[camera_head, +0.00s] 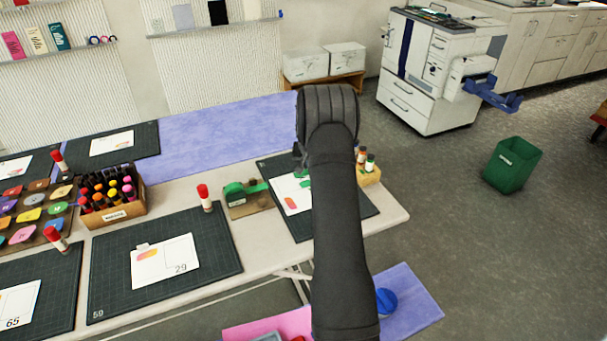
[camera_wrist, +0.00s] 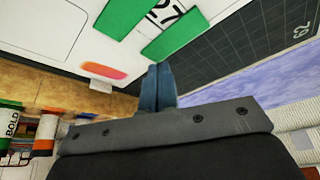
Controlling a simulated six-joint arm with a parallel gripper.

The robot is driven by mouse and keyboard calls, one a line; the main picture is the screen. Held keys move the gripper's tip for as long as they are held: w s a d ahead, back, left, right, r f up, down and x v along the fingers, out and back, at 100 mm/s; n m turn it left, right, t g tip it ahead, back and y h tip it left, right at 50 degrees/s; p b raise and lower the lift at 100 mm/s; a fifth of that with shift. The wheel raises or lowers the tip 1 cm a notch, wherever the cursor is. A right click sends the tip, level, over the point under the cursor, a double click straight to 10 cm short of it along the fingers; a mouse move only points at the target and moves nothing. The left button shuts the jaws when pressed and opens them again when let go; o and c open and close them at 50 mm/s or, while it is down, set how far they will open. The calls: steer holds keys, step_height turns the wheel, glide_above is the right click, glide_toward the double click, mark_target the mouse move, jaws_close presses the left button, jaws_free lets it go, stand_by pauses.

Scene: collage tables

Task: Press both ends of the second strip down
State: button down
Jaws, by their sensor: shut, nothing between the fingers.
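A white card (camera_wrist: 60,35) with an orange-pink printed patch and the number 27 lies on a dark cutting mat (camera_wrist: 262,45). Two green strips show in the wrist view: one (camera_wrist: 122,14) lies on the card, and the other (camera_wrist: 176,34) lies across the card's edge and the mat. My gripper (camera_wrist: 157,68) is shut and empty, its blue-grey fingertips close to the lower end of the second strip. I cannot tell whether they touch it. In the head view the card (camera_head: 291,196) is partly hidden behind my arm, and the fingers are hidden.
A green tape dispenser (camera_head: 245,198) stands left of the mat. A red-capped glue stick (camera_head: 205,198) and another mat (camera_head: 215,240) with a card are further left.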

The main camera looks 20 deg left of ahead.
steer(key=shift+f, duration=0.75)
stand_by(0.5)
step_height(320, 180, up, 7)
stand_by(0.9)
step_height(320, 180, down, 7)
steer(key=shift+r, duration=0.1)
stand_by(0.6)
